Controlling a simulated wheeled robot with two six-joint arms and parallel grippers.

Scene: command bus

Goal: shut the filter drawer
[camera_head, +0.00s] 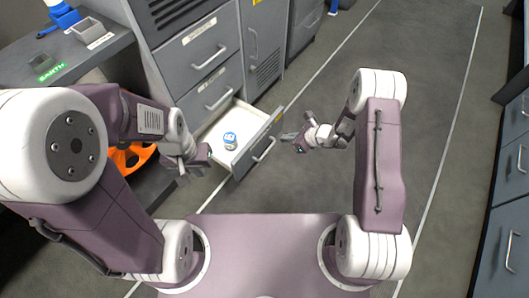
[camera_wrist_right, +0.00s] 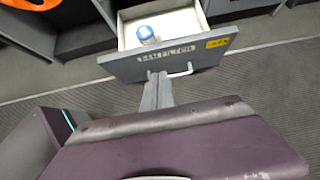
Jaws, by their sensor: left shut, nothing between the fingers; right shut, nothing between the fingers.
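The filter drawer (camera_head: 258,147) stands pulled out from the grey cabinet, its white inside showing. A white container with a blue lid (camera_head: 229,140) stands in it. My right gripper (camera_head: 284,137) is shut and empty, in front of the drawer front. In its wrist view the fingertips (camera_wrist_right: 157,75) overlap the front beside the handle; I cannot tell whether they touch. My left gripper (camera_head: 205,156) is shut and empty, left of the drawer.
Closed drawers (camera_head: 204,57) sit above the open one, with a tall cabinet door (camera_head: 263,45) beside them. A dark bench (camera_head: 65,62) is at the left, with an orange object (camera_head: 143,155) below it. Blue-grey drawers (camera_head: 510,190) line the right side. The floor between is clear.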

